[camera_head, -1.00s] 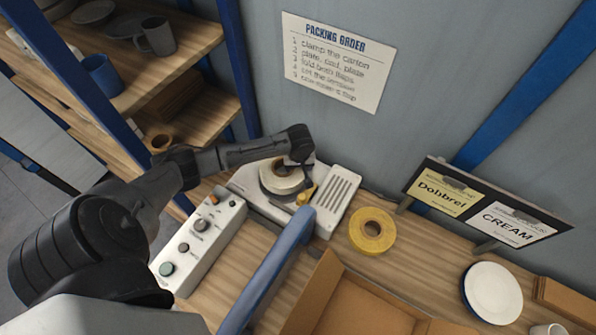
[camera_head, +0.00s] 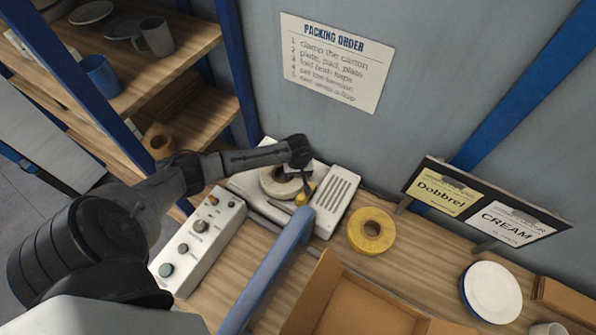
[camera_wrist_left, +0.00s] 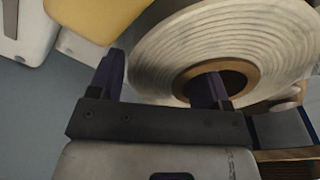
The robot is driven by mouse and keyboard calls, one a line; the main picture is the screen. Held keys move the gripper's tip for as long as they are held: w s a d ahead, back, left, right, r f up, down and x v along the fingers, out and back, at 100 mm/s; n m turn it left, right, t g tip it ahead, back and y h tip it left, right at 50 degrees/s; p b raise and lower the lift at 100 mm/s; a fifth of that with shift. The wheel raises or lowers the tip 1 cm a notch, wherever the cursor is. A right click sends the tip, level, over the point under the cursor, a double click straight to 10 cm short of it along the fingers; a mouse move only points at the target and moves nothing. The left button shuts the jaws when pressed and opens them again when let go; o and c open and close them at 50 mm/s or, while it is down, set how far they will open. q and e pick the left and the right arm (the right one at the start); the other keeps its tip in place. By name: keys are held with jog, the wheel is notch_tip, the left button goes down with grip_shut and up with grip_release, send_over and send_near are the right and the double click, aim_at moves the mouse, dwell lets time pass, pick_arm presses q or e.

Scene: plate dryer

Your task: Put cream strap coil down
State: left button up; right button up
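The cream strap coil (camera_head: 275,184) is at the white machine (camera_head: 338,198) by the wall, low over its top. I cannot tell if it rests fully on it. My left gripper (camera_head: 296,180) reaches over the coil from the left. In the left wrist view, its fingers (camera_wrist_left: 160,85) straddle one side of the coil's wound band (camera_wrist_left: 155,55). The contact faces are partly hidden. My right gripper is not in view.
A yellow strap coil (camera_head: 371,231) lies right of the machine. A control box (camera_head: 200,240) stands at its left. An open carton (camera_head: 345,300) and a blue bar (camera_head: 268,270) are in front. A sign stand (camera_head: 487,205) and white plate (camera_head: 492,292) are at right.

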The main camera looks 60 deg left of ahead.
pick_arm(q)
jog(key=shift+o, duration=1.4)
notch_tip(320, 180, up, 12)
jog(key=d, duration=0.1)
jog(key=shift+s, duration=0.35)
jog(key=shift+d+r, duration=0.1)
jog(key=shift+d, duration=0.05)
